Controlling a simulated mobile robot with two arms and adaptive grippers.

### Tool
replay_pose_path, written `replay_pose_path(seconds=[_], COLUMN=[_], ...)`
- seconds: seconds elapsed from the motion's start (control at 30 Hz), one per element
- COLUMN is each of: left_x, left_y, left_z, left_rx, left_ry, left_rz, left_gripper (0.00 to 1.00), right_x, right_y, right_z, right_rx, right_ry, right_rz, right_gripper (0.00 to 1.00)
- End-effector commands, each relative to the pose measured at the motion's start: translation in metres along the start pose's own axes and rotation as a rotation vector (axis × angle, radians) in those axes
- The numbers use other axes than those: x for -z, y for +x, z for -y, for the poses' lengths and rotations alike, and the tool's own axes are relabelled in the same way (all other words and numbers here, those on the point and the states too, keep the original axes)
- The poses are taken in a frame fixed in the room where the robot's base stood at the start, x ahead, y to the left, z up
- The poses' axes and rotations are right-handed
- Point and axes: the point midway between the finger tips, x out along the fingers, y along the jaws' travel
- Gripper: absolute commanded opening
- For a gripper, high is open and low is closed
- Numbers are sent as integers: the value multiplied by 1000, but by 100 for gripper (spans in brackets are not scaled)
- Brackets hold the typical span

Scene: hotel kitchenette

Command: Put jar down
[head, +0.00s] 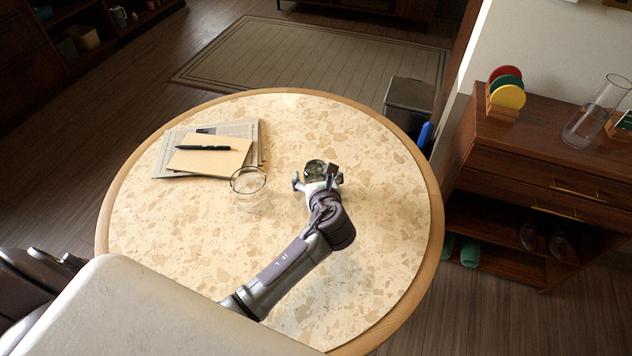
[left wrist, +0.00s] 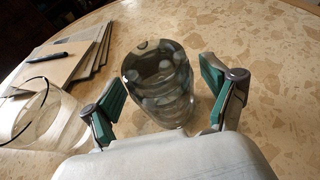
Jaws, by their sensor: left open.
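A dark, glossy glass jar (head: 315,167) stands upright on the round speckled table (head: 380,240), right of its middle. In the left wrist view the jar (left wrist: 158,82) is between the two green-padded fingers, with a visible gap on each side. My left gripper (head: 317,181) is open around the jar, low over the tabletop. The gripper hides part of the jar in the head view. My right gripper is not in view.
A clear drinking glass (head: 248,186) stands left of the jar. Papers and an envelope (head: 212,156) with a black pen (head: 201,148) lie behind it. A wooden cabinet (head: 520,165) and a bin (head: 408,103) stand beyond the table. The tabletop's right side is bare.

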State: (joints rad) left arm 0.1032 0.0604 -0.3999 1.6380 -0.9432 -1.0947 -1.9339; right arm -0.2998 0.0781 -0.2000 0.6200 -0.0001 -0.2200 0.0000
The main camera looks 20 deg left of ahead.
Motion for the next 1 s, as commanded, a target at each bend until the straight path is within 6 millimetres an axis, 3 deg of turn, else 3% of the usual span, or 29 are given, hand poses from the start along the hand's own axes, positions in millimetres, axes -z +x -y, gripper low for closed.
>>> replay_pose_path(seconds=[0.3,0.77,1.0], left_x=[0,-1,-2], left_y=[7,6,6], left_z=[0,0,1], left_rx=[1,2,2], left_ry=[0,-1,-1], left_rz=[0,1,2], left_gripper=[86,9,7], right_x=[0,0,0], right_y=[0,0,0], right_z=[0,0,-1], right_rx=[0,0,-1], right_ry=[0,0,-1], right_rz=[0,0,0], right_gripper=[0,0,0])
